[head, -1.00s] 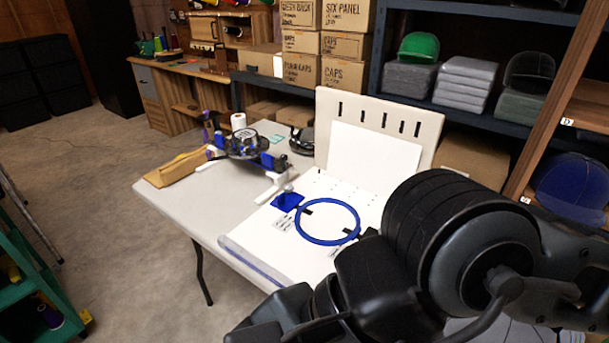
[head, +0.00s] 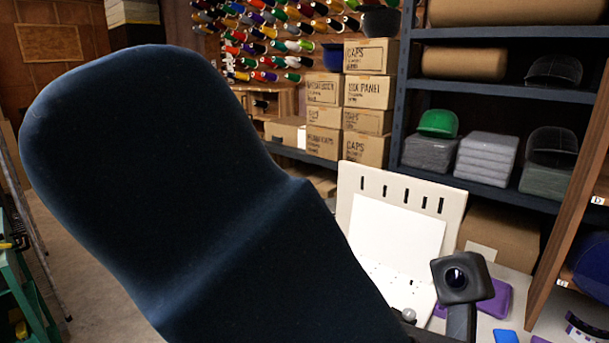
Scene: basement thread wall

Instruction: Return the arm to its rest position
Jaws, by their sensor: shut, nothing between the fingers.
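A large, smooth dark blue-black shape, which looks like a link of my own arm, fills the left and middle of the head view very close to the camera. My gripper does not show. It is out of frame or hidden, so its fingers cannot be seen. The arm link covers most of the work table and floor.
A white slotted board (head: 452,203) stands on the table. Right of the link are a black part with a round opening (head: 478,266) and a purple item (head: 495,299). Behind stand stacked cartons (head: 367,92), a shelf with a green cap (head: 438,123) and a thread wall (head: 280,45).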

